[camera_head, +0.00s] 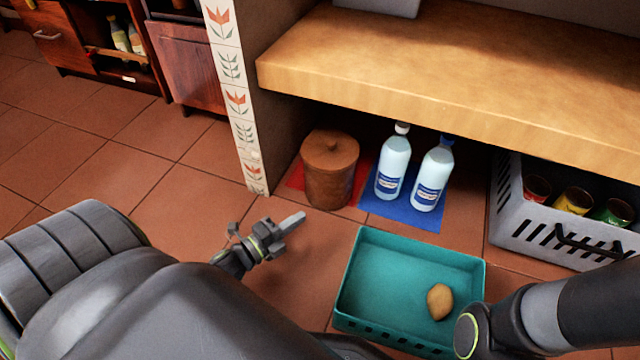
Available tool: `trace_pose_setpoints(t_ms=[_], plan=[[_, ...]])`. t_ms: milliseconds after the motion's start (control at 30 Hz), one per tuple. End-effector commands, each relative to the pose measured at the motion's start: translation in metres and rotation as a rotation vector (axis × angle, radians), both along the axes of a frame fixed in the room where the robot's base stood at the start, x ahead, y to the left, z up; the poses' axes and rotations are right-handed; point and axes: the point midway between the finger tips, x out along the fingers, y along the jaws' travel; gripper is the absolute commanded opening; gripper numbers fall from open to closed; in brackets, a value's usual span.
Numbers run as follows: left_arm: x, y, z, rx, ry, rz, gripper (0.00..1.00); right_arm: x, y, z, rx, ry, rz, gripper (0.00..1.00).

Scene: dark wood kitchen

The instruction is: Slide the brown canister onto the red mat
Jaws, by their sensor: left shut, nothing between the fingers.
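The brown canister (329,175), round with a knobbed lid, stands upright under the wooden counter. It stands over the red mat (297,177), whose red edges show to its left and right; its base reaches the mat's front side, and I cannot tell whether all of it is on the mat. My left gripper (298,221) is shut and empty, in front of the canister and to its lower left, with a small gap between them. My right arm (540,315) comes in at the lower right; its gripper is not visible.
Two white bottles (393,165) stand on a blue mat (403,208) right of the canister. A teal crate (400,262) holding a potato-like item (440,301) is in front. A grey crate (512,225) with several cans is at right. A tiled pillar (240,110) stands left.

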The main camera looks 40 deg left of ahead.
Motion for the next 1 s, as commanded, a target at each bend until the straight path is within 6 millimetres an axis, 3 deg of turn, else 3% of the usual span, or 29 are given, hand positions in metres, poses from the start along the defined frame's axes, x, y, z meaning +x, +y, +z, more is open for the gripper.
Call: trace_pose_setpoints(t_ms=[100, 333, 500, 700, 1000], plan=[[0.027, -0.007, -0.003, -0.002, -0.008, -0.002, 0.00, 0.000, 0.000, -0.015, 0.000, -0.002, 0.001, 0.49], [0.074, -0.019, -0.002, -0.002, -0.006, 0.000, 0.00, -0.001, 0.000, -0.030, 0.001, -0.005, 0.002, 0.49], [0.095, -0.006, -0.003, 0.000, -0.004, 0.000, 0.00, -0.001, -0.001, -0.044, 0.001, -0.009, 0.003, 0.49], [0.106, 0.001, -0.001, -0.002, -0.001, -0.001, 0.00, -0.001, -0.001, -0.049, 0.002, -0.010, 0.004, 0.49], [0.107, 0.002, 0.000, -0.003, -0.001, -0.001, 0.00, -0.001, -0.001, -0.048, 0.003, -0.011, 0.004, 0.49]])
